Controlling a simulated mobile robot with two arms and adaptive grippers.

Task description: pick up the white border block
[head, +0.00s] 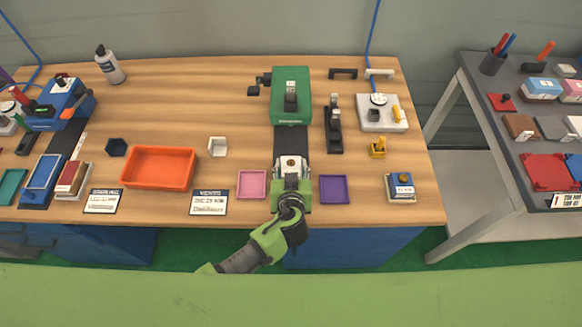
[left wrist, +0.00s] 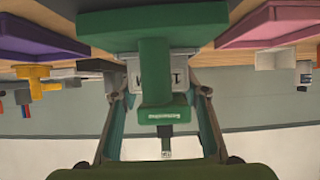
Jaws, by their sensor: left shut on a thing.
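A small white block with a hollow, bordered top (head: 217,146) sits on the wooden bench, left of centre. A white block (left wrist: 272,60), probably the same one, shows at the right in the left wrist view. My left gripper (head: 291,194) is at the front of the green fixture (head: 290,85), well to the right of that block. In the left wrist view my fingers (left wrist: 160,92) flank the fixture's green front part (left wrist: 155,60), with a pale marked piece (left wrist: 177,74) behind it. The gripper is shut there; the exact contact is hidden. My right gripper is not in view.
A pink tray (head: 252,184) and a purple tray (head: 334,189) flank my left gripper. An orange bin (head: 159,167) stands left of the white block. A black clamp (head: 334,130) stands right of the fixture. Bare wood surrounds the white block.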

